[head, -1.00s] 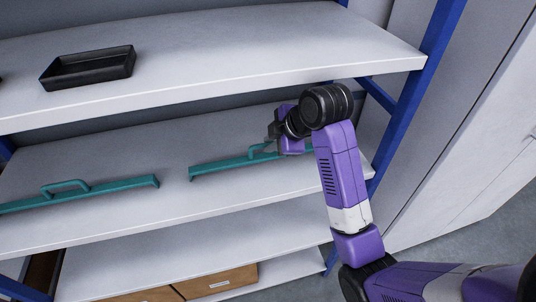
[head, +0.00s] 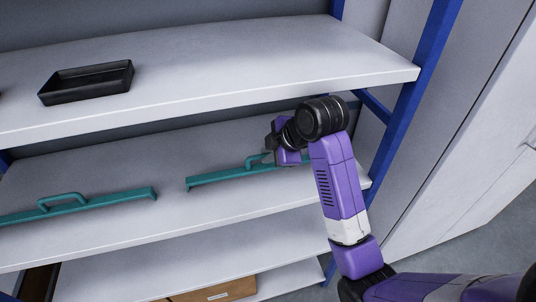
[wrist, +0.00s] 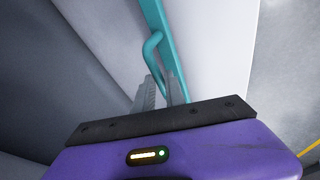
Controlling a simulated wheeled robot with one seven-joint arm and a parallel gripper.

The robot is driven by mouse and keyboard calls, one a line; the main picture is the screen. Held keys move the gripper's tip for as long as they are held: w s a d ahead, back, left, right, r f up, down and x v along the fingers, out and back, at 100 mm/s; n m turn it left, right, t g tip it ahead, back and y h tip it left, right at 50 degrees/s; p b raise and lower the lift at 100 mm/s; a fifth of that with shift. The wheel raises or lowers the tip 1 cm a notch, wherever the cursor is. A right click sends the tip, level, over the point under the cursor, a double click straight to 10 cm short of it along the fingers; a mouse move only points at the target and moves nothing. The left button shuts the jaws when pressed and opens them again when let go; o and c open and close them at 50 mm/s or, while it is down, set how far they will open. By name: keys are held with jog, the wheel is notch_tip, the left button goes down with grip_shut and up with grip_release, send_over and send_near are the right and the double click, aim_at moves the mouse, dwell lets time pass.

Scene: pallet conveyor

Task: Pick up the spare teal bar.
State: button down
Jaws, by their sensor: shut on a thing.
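Two teal bars with raised loop handles are on the middle shelf in the head view. The right teal bar (head: 222,178) is by my gripper (head: 270,154), its right end partly hidden behind the gripper and arm. The left teal bar (head: 108,201) lies apart from it. In the wrist view my gripper (wrist: 163,90) is shut on the handle of the right teal bar (wrist: 175,52). I cannot tell whether that bar is clear of the shelf or resting on it.
The middle shelf (head: 140,232) has a gap between the bars. The upper shelf (head: 250,75) overhangs it and holds a black tray (head: 87,84). A blue rack post (head: 412,110) stands to the right. A cardboard box (head: 225,290) is on a lower shelf.

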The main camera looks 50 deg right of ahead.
jog(key=s+a+p, duration=0.3)
jog(key=s+p, duration=0.1)
jog(key=s, duration=1.3)
jog(key=shift+s, duration=0.35)
jog(key=shift+r, duration=0.1)
dwell(0.3)
